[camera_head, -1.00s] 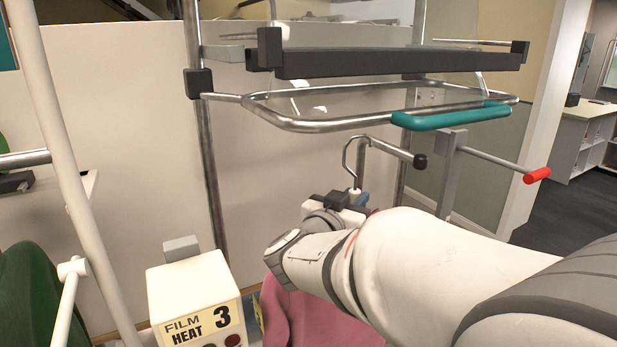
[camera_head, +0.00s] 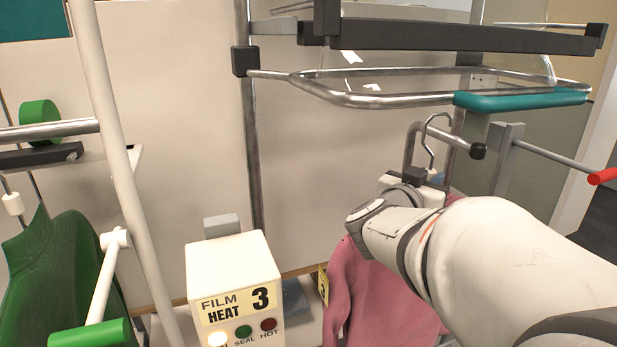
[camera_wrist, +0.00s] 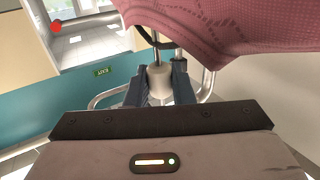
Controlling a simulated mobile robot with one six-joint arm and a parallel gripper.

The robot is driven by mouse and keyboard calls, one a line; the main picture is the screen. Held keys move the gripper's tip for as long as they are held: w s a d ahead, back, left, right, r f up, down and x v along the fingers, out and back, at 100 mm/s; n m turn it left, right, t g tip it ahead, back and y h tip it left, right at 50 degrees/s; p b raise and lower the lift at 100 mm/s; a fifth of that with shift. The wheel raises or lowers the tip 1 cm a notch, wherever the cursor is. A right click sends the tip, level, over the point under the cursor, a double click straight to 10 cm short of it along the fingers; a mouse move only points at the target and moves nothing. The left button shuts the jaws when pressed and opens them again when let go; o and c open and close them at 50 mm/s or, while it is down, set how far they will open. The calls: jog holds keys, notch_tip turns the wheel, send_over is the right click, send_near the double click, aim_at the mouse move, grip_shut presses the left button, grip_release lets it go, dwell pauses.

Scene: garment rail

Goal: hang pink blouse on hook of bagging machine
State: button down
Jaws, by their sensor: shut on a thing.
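The pink blouse (camera_head: 365,295) hangs below my gripper on a hanger, partly hidden behind my arm. It also fills the top right of the wrist view (camera_wrist: 225,25). My gripper (camera_head: 428,178) is shut on the hanger's neck, whose pale collar (camera_wrist: 159,84) shows between the fingers in the wrist view. The hanger's wire hook (camera_head: 431,142) stands upright above the gripper. The machine's metal hook bar (camera_head: 455,140), ending in a black knob (camera_head: 478,151), crosses the wire hook in the picture. I cannot tell whether they touch.
A rounded metal frame with a teal handle (camera_head: 520,99) and a dark bar (camera_head: 460,38) lies above the hook. A red-tipped lever (camera_head: 603,176) is at the right. A film heat box (camera_head: 235,285) and a green garment (camera_head: 60,270) stand left.

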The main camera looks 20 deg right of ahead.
jog(key=d+b, duration=0.1)
jog(key=d, duration=0.1)
jog(key=shift+d+f, duration=0.1)
jog(key=shift+d, duration=0.2)
jog(key=shift+w+f+b, duration=0.1)
jog(key=shift+f+b, duration=0.8)
jog(key=shift+f, duration=0.2)
jog(key=c, duration=1.2)
grip_release()
jog(key=shift+o, duration=0.2)
